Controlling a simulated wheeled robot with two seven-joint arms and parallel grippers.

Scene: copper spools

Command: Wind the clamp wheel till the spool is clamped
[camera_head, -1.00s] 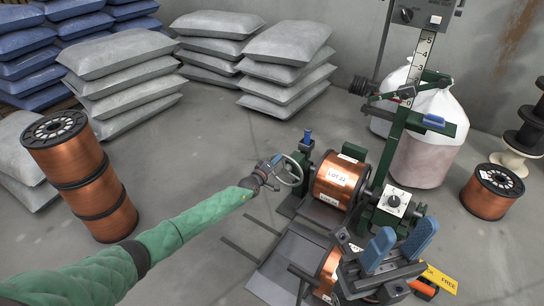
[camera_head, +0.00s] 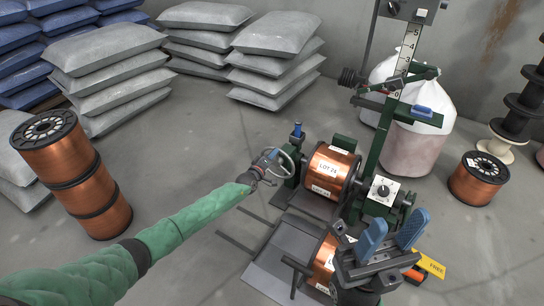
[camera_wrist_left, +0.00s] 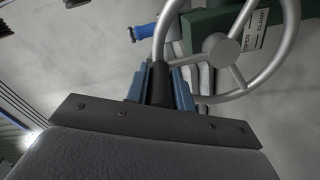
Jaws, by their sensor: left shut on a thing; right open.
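The clamp wheel (camera_head: 284,163) is a pale spoked handwheel on the left of the green winding stand. My left gripper (camera_head: 265,163) is at the wheel's left side. In the left wrist view its blue fingers (camera_wrist_left: 160,88) are shut on the wheel's dark handle (camera_wrist_left: 159,80); the wheel (camera_wrist_left: 222,48) fills the upper right. An OPEN/CLAMP label (camera_wrist_left: 255,35) sits behind the spokes. The copper spool (camera_head: 337,166), labelled LOT 24, sits in the stand right of the wheel; its end contact is unclear. My right gripper (camera_head: 392,237) is open and empty in the foreground.
Another copper spool (camera_head: 324,259) is partly hidden behind my right gripper. A dial box (camera_head: 383,190) and tall scale post (camera_head: 402,60) stand right of the clamped-in area. Stacked spools (camera_head: 68,170) stand left. A yellow FREE tag (camera_head: 432,266) is at lower right.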

